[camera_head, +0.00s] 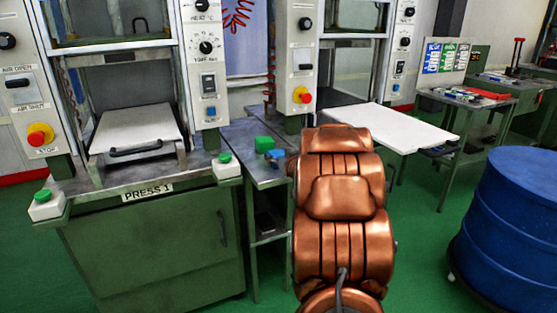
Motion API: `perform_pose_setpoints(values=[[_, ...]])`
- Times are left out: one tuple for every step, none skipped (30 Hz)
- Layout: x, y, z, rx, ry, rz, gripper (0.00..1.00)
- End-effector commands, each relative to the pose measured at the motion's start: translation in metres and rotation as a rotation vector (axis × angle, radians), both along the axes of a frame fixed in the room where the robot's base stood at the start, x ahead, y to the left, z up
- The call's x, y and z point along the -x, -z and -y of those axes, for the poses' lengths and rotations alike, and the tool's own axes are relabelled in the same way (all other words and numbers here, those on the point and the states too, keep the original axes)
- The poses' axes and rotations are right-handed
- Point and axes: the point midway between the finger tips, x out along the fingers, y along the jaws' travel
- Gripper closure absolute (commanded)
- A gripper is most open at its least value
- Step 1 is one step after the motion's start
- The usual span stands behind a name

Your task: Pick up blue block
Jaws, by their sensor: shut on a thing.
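A small blue block (274,154) shows on or just above the narrow metal side table between the presses, at the left edge of my copper arm. I cannot tell whether it rests on the table or is raised. A green block (264,144) sits just behind it to the left. My arm fills the middle of the picture and reaches toward the side table. My gripper is hidden behind the arm's links, so its fingers and any contact with the blue block do not show.
Press 1 (150,240) stands at left with green-capped buttons on its front corners. The side table (262,176) adjoins it. A white board (385,122) juts out right of my arm. A blue drum (510,220) stands at right. Green floor lies between drum and arm.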

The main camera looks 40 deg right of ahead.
Motion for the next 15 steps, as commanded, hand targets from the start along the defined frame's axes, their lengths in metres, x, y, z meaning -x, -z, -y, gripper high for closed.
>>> perform_pose_setpoints(values=[[0.0000,0.0002,0.0000,0.000,0.000,0.000,0.98],[0.0000,0.0003,0.0000,0.000,0.000,-0.001,1.00],[0.0000,0.0003,0.0000,0.000,0.000,-0.001,1.00],[0.0000,0.0003,0.0000,0.000,0.000,-0.001,1.00],[0.0001,-0.0005,0.0001,-0.001,0.000,0.001,1.00],[0.0001,-0.0004,0.0001,-0.001,0.000,0.001,1.00],[0.0001,-0.0004,0.0001,-0.001,0.000,0.001,1.00],[0.0001,-0.0004,0.0001,-0.001,0.000,0.001,1.00],[0.0001,-0.0004,0.0001,-0.001,0.000,0.001,1.00],[0.0001,-0.0005,0.0001,-0.001,0.000,0.001,1.00],[0.0000,-0.0008,0.0001,-0.001,0.000,0.001,1.00],[-0.0001,-0.0017,0.0000,0.000,0.000,0.001,1.00],[0.0000,-0.0027,0.0001,0.000,0.000,0.001,1.00],[0.0000,-0.0042,0.0000,0.000,0.000,0.001,1.00],[-0.0001,-0.0071,0.0000,0.001,0.000,0.002,1.00]])
